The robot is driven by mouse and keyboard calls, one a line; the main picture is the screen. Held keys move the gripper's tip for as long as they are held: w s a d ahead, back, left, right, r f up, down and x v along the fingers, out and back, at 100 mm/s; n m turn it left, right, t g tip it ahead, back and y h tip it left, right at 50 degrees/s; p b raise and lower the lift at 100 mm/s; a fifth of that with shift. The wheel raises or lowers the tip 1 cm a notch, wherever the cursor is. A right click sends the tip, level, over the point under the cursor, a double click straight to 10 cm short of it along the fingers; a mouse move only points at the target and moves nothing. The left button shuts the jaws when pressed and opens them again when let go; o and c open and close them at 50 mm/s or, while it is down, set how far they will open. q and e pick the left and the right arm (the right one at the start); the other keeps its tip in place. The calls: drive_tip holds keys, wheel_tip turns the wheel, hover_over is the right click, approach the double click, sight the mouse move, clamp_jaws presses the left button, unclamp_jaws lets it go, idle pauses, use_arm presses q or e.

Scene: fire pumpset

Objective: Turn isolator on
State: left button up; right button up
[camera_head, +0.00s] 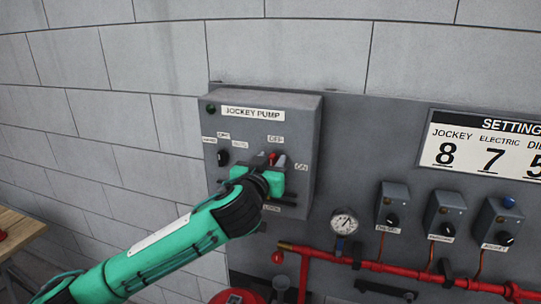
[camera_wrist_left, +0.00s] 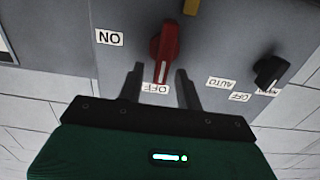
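The isolator's red handle (camera_head: 273,159) is on the front of the grey JOCKEY PUMP box (camera_head: 301,118). It points up at the OFF label (camera_head: 276,140); the ON label (camera_head: 301,167) is to its right. In the left wrist view, which is upside down, the red handle (camera_wrist_left: 167,48) points at OFF, with ON at the left. My left gripper (camera_head: 272,167) is in front of the handle and covers part of the isolator. In the wrist view its fingers (camera_wrist_left: 159,74) are open, either side of the handle's tip, with gaps visible. My right gripper is not in view.
A black selector knob (camera_head: 222,158) is on the box left of the isolator. A pressure gauge (camera_head: 344,223), red pipes (camera_head: 390,268) and small switch boxes (camera_head: 444,214) are to the right. A wooden table (camera_head: 17,229) is at the left edge.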

use_arm(q)
drive_tip(key=shift+w, duration=0.1)
drive_tip(key=shift+c, duration=0.3)
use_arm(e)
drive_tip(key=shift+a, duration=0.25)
use_arm(q)
clamp_jaws()
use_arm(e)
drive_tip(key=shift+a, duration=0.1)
